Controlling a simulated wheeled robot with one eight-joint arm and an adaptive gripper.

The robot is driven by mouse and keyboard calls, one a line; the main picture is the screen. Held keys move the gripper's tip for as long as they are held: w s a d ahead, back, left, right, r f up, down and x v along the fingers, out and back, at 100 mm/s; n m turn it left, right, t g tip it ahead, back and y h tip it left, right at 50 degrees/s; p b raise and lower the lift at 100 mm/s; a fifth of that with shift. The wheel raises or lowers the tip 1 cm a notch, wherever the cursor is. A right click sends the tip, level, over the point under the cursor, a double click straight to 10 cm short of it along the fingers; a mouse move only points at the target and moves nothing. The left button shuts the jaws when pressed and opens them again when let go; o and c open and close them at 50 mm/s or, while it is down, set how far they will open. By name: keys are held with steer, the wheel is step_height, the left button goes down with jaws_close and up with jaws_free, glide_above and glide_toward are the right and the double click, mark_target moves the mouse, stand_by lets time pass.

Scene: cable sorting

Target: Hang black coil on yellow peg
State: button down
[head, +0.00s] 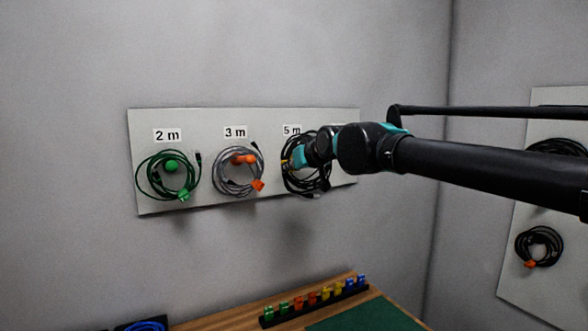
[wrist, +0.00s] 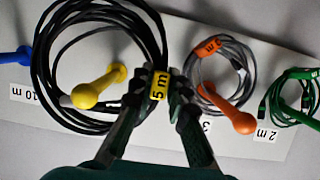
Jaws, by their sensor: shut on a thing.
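The black coil (head: 318,187) is at the 5 m place on the wall board, and it looks large in the wrist view (wrist: 42,70). It carries a yellow "5 m" tag (wrist: 159,84). My gripper (wrist: 162,88) is shut on the coil at this tag, at the coil's right side in the wrist view. The yellow peg (wrist: 100,87) shows inside the coil's loop, with its ball end toward the camera. I cannot tell whether the peg's tip passes through the loop. In the head view my gripper (head: 302,155) hides part of the coil and most of the peg.
A grey coil (head: 217,180) hangs on the orange peg and a green coil (head: 140,178) on the green peg. A blue peg (wrist: 18,56) is bare beside the 10 m label. Black coils (head: 520,246) hang on the right wall board. A table (head: 225,322) stands below.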

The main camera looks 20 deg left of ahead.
steer(key=f+x, duration=0.1)
steer(key=x, duration=0.6)
stand_by(0.9)
steer(key=shift+f, duration=0.2)
steer(key=c, duration=1.4)
jaws_free()
steer(key=shift+s, duration=0.1)
